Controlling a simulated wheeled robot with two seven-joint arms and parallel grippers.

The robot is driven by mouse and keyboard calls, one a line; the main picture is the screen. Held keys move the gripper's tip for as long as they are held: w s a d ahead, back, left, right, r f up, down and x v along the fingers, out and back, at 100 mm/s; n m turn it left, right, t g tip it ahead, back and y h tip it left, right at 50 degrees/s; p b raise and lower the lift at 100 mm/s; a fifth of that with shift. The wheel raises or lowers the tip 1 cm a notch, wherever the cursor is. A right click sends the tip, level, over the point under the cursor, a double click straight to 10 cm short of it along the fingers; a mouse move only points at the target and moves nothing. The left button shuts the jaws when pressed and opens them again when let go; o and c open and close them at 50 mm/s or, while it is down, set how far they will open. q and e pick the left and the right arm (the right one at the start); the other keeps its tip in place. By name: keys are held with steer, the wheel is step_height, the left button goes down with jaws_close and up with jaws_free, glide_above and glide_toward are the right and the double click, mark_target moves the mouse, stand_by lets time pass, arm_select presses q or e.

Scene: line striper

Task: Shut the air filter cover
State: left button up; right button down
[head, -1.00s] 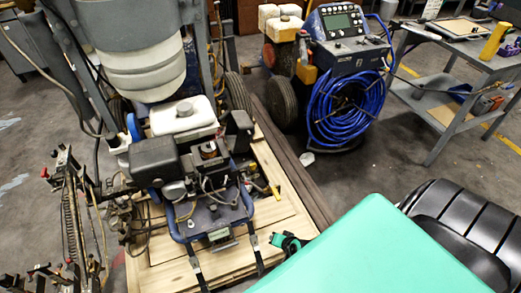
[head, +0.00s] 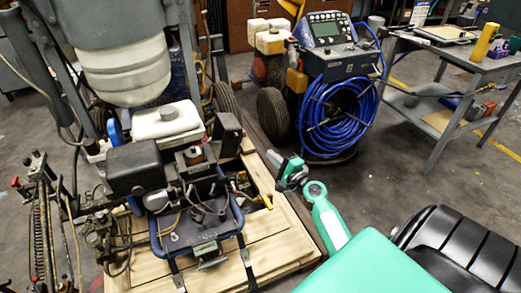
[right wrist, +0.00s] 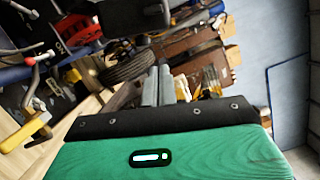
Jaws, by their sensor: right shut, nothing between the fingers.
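The line striper's engine stands on a wooden pallet in the head view, with a white tank (head: 168,121) on top. A black box-shaped housing (head: 137,167) is on its left side, and a smaller dark panel (head: 227,131) stands on its right side. I cannot tell for sure which is the air filter cover, or how far open it is. My right gripper (head: 271,158) is to the right of the engine, apart from it. Its two grey fingers (right wrist: 158,86) are together and empty in the right wrist view. My left gripper is not in view.
A blue tubular frame (head: 240,215) and a yellow handle (head: 267,201) stick out near my right arm. The wooden pallet (head: 285,235) lies below. A machine with a coiled blue hose (head: 335,115) stands behind, and a grey workbench (head: 490,68) is at right.

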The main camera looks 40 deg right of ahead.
glide_toward(242, 134)
steer(key=w+d, duration=0.3)
steer(key=w, duration=0.1)
steer(key=a+p, duration=0.1)
steer(key=w+a+p, duration=0.1)
steer(key=a, duration=0.1)
steer(key=shift+w+r, duration=0.1)
steer(key=shift+w, duration=0.15)
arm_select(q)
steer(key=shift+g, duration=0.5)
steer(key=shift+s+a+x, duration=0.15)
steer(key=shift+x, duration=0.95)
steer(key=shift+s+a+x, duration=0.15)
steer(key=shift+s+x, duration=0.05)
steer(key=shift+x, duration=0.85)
arm_select(e)
steer(key=shift+w+a, duration=0.15)
steer(key=shift+a, duration=0.5)
arm_select(q)
steer(key=shift+p, duration=0.35)
arm_select(e)
steer(key=shift+r, duration=0.15)
